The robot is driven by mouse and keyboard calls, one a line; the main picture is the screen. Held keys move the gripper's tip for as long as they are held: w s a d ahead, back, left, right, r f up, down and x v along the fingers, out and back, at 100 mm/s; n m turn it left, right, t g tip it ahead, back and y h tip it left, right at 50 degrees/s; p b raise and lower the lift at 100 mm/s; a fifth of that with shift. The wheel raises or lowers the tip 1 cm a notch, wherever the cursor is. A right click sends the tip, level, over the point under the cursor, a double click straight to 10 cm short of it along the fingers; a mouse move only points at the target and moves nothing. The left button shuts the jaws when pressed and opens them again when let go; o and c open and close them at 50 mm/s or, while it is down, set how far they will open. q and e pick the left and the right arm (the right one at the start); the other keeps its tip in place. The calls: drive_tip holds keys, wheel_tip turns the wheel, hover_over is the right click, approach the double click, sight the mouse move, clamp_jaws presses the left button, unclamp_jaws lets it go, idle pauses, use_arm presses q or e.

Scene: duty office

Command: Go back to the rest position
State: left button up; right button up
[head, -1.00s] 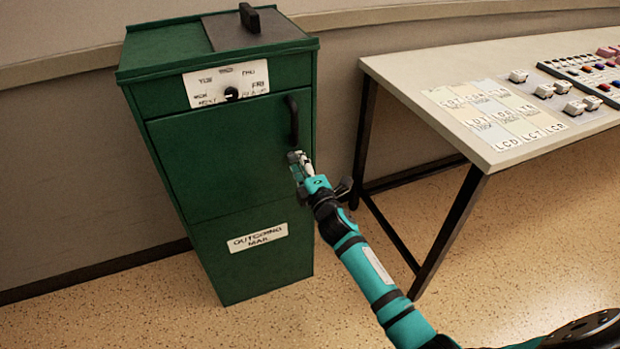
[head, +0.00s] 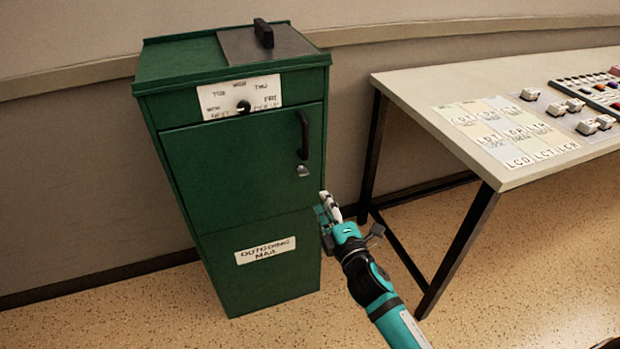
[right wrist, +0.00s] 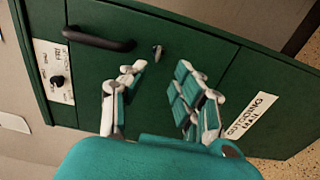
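My right gripper (head: 328,208) is in front of the lower right edge of the green outgoing mail cabinet's door, below its handle and lock. In the right wrist view the two fingers of my right gripper (right wrist: 152,95) are spread apart with nothing between them. The green cabinet (head: 225,215) stands upright against the wall, its door shut. Its black handle (head: 304,135) and small metal lock or key (head: 303,171) are clear of the gripper. They also show in the right wrist view, as the handle (right wrist: 98,40) and the lock (right wrist: 157,52). My left gripper is out of view.
A table (head: 425,85) with lettered cards (head: 505,130) and several small blocks stands to the right, its dark legs near my right arm. A dial plate (head: 240,97) is on the cabinet's upper front. Speckled floor (head: 540,260) is free at the lower right.

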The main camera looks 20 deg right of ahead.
drive_tip(key=s+f+m+g, duration=0.4)
drive_tip(key=s+f, duration=0.3)
drive_tip(key=f, duration=0.3)
drive_tip(key=s+d+f+m+g+h, duration=0.1)
drive_tip(key=s+f+m+g, duration=0.25)
drive_tip(key=s+f, duration=0.45)
drive_tip(key=s+f+m+g, duration=0.4)
drive_tip(key=s+f+m, duration=0.1)
drive_tip(key=f, duration=0.8)
drive_tip(key=s+a+f+m+g, duration=0.1)
drive_tip(key=s+f+m+g, duration=0.15)
drive_tip(key=s, duration=0.45)
drive_tip(key=s+a+f+m+g, duration=0.1)
drive_tip(key=s+f+g, duration=0.1)
drive_tip(key=s+f, duration=0.35)
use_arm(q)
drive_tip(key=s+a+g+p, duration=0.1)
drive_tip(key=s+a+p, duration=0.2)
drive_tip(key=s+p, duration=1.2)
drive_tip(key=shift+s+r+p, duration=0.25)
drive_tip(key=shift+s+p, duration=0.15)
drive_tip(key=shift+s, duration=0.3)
use_arm(e)
drive_tip(key=s+d+r+g, duration=0.1)
drive_tip(key=s+d, duration=0.2)
drive_tip(key=s, duration=1.3)
drive_tip(key=shift+s+r, duration=0.35)
